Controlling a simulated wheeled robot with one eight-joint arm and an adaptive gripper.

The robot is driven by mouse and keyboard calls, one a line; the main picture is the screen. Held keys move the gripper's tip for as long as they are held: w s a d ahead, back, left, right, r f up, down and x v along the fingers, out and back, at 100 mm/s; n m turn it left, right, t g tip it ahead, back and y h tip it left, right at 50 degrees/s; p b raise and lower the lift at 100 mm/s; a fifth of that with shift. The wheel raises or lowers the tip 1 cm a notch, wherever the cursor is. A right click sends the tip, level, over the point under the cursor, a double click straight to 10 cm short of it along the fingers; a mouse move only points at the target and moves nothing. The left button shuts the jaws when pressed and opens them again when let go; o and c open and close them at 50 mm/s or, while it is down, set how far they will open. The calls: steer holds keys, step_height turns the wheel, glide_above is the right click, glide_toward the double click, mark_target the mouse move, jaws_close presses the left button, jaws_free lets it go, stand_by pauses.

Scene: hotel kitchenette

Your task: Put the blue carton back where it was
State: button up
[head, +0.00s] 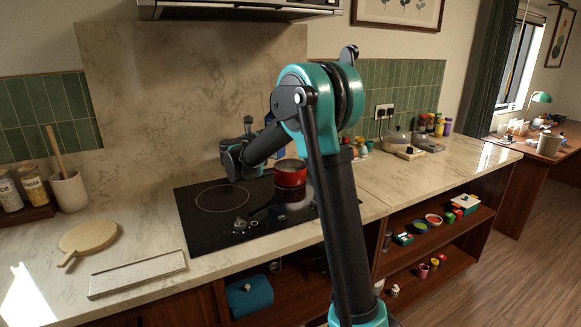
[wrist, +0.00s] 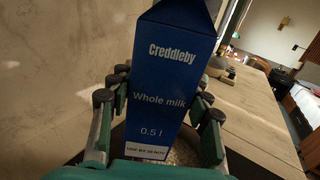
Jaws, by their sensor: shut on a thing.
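The blue carton (wrist: 165,75), a milk carton lettered "Creddleby Whole milk 0.5 l", stands close in the middle of the wrist view. My gripper (wrist: 160,86) is shut on it, with fingers on its left and right sides. It looks roughly upright. In the head view my forearm covers most of the carton, and only a bit of blue (head: 283,144) shows beside it, above the red pot. The red pot (head: 291,175) sits on the black hob (head: 205,222). In the wrist view a pot with speckled contents (wrist: 182,156) shows below and behind the carton.
A stone worktop (head: 420,172) runs right of the hob. A grey pan (head: 397,138), a board and several jars (head: 437,125) stand at its back. A round wooden board (head: 88,237) and a pale tray (head: 137,274) lie on the left. The worktop's front right is clear.

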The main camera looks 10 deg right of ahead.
steer(key=shift+r, duration=1.2)
